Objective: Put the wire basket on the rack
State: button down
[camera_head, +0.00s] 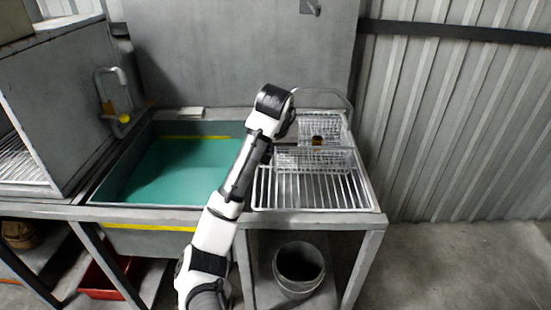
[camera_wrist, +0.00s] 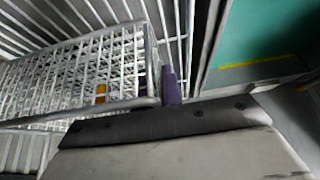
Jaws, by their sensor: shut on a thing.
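The wire basket (camera_head: 325,161) is a light metal mesh box over the slatted rack (camera_head: 310,196), right of the sink. In the wrist view the basket (camera_wrist: 75,75) fills the left side, with rack bars behind it. I cannot tell whether its bottom touches the bars. My gripper (camera_wrist: 157,88) shows purple fingers on either side of the basket's end wall at the rim, shut on it. In the head view my arm's end hides the gripper. A small brown-orange thing (camera_head: 317,141) shows in or behind the basket mesh.
A grey wall panel stands behind. A round metal bin (camera_head: 299,268) is under the counter. The rack's front bars are bare.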

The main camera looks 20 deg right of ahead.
jog(key=shift+f, duration=1.7)
jog(key=shift+f, duration=0.1)
jog(key=c, duration=1.6)
grip_release()
jog(key=shift+f, duration=0.1)
jog(key=shift+o, duration=0.2)
jog(key=p+v, duration=0.2)
jog(key=v, duration=1)
